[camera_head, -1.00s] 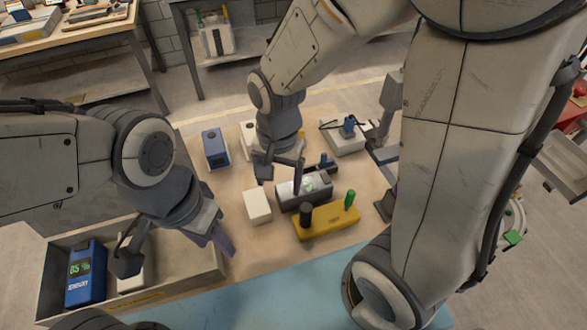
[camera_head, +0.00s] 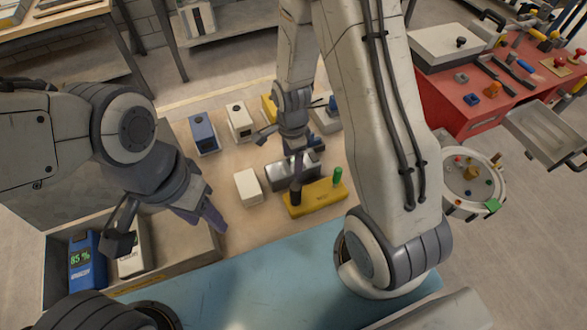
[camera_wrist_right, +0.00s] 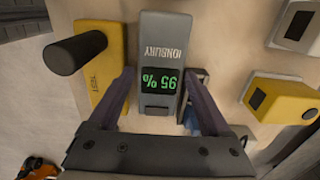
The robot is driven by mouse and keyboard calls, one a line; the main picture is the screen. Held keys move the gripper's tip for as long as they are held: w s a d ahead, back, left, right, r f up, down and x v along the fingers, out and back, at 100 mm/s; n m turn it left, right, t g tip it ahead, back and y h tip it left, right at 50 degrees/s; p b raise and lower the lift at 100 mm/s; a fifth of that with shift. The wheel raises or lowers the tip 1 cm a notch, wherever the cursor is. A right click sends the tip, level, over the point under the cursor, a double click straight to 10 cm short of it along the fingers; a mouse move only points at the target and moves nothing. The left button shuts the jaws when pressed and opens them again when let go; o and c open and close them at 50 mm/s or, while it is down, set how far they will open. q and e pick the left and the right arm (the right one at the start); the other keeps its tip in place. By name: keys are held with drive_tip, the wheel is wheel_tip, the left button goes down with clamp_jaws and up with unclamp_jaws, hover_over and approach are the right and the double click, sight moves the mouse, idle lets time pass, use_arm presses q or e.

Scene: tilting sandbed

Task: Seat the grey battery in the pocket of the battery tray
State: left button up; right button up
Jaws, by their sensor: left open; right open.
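The grey battery (camera_head: 280,176) lies on the workbench beside the yellow tester. In the right wrist view the grey battery (camera_wrist_right: 160,50) shows a green "95%" display. My right gripper (camera_wrist_right: 158,78) is open, with one finger on each side of the battery's display end; contact cannot be told. In the head view my right gripper (camera_head: 297,172) is over the battery and hides part of it. The open-topped grey tray (camera_head: 190,262) at lower left holds a blue battery (camera_head: 88,262) and a white battery (camera_head: 131,255).
The yellow tester (camera_head: 322,196) has a black handle and a green post. A white box (camera_head: 248,187) lies left of the grey battery. A blue battery (camera_head: 204,134) and a white one (camera_head: 239,122) stand behind. The blue mat (camera_head: 265,275) in front is largely clear.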

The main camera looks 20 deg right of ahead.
sight(293, 164)
drive_tip(key=shift+d+f, duration=0.15)
drive_tip(key=shift+f, duration=1.7)
clamp_jaws()
drive_tip(key=shift+w, duration=0.1)
drive_tip(key=shift+r, duration=0.15)
